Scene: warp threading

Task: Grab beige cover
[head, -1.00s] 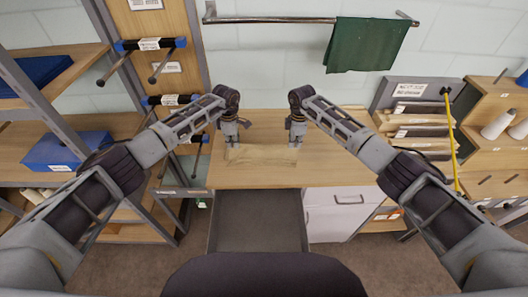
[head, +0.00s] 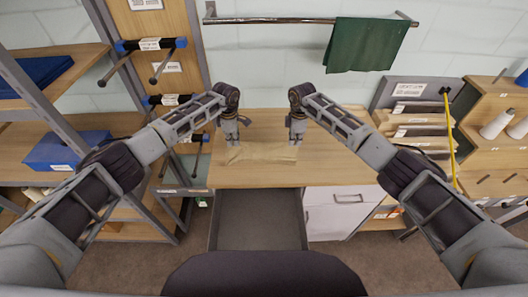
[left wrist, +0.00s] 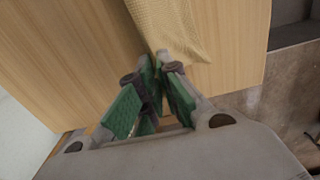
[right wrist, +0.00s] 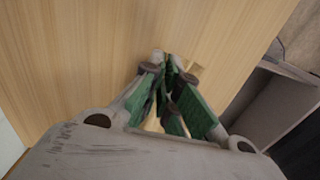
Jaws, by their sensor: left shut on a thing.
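The beige cover (head: 262,154) lies on the wooden table between my two grippers, spread left to right. My left gripper (head: 232,143) is at its left end. In the left wrist view the woven cover (left wrist: 172,25) reaches the fingertips (left wrist: 160,57), which are shut on its edge. My right gripper (head: 296,142) points down at the right end of the cover.
The table (head: 335,175) is otherwise clear. An open grey drawer (head: 258,220) sticks out below its front edge. A green cloth (head: 368,45) hangs on a wall rail. A shelf with a blue box (head: 65,152) stands left, and racks (head: 415,125) stand right.

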